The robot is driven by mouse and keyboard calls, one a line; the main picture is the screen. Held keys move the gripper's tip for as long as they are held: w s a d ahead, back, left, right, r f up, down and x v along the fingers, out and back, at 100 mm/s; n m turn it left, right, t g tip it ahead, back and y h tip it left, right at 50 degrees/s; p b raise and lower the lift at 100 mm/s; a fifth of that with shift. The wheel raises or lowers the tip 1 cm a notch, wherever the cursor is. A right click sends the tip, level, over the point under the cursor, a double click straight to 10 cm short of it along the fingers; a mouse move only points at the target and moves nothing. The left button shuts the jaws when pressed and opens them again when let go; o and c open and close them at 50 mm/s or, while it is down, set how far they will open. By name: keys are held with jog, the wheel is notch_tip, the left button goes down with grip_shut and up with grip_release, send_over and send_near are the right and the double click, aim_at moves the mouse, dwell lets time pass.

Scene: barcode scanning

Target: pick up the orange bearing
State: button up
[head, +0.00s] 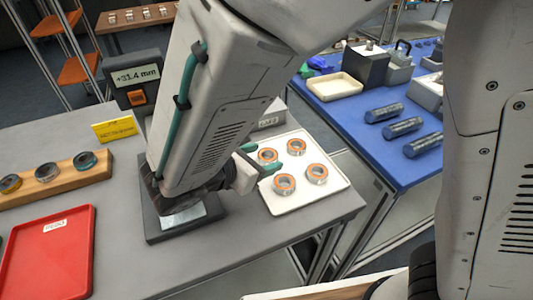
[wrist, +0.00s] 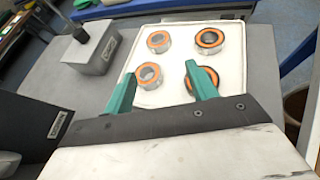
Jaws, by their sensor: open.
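Several orange-ringed bearings lie on a white tray (head: 318,200) at the right of the grey table. In the head view they are a near-left bearing (head: 284,184), a near-right bearing (head: 317,173), a far-left bearing (head: 267,156) and a far-right bearing (head: 296,146). My gripper (wrist: 160,75) is open and empty, its green fingers reaching over the near side of the tray in the wrist view. One bearing (wrist: 149,75) shows between the fingers, close to the left one. Another (wrist: 212,77) is partly hidden behind the right finger. Two more (wrist: 159,41) (wrist: 209,40) lie farther off, uncovered.
A red tray (head: 48,255) and a wooden rack (head: 60,183) with several rings are on the left. A gauge reading +31.4 mm (head: 137,78) stands behind. A blue table (head: 360,120) with dark cylinders is at the right, across a gap.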

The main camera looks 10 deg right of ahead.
aim_at(265, 157)
jog(key=a, duration=0.1)
jog(key=a+f+n+t, duration=0.1)
jog(key=a+n, duration=0.1)
jog(key=shift+s+a+f, duration=0.1)
jog(key=shift+s+f, duration=0.05)
jog(key=shift+f, duration=0.15)
jog(key=shift+w+f+t, duration=0.2)
jog(key=shift+t, duration=0.1)
jog(key=x, duration=0.7)
jog(key=shift+a+f, duration=0.1)
jog(key=shift+f, duration=0.25)
jog(key=shift+c, duration=0.4)
jog(key=c, duration=0.8)
